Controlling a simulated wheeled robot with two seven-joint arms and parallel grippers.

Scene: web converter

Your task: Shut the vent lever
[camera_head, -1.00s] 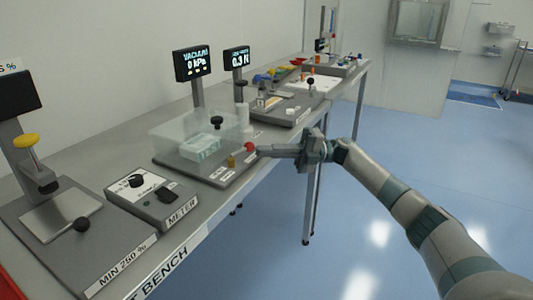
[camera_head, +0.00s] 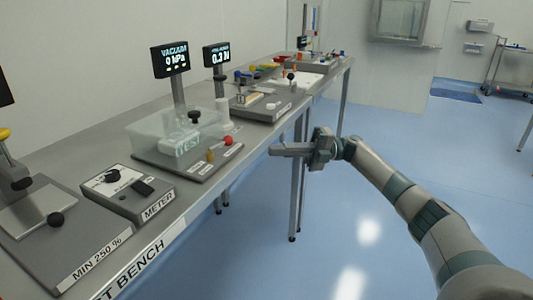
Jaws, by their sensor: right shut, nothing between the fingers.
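The vacuum station (camera_head: 145,157) is a grey base on the bench with a clear box (camera_head: 165,138) on top. A red ball knob (camera_head: 227,141) stands at its right front edge, with a small brass knob (camera_head: 210,156) beside it. I cannot tell which of these is the vent lever. My right gripper (camera_head: 272,151) is shut and empty, in the air just off the bench's front edge, to the right of the red knob and apart from it. My left gripper is not in view.
The vacuum display (camera_head: 171,57) reads 0 kPa. A second display (camera_head: 217,56) stands to its right. The meter box (camera_head: 127,193) and a press-like station (camera_head: 60,240) stand at the front left.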

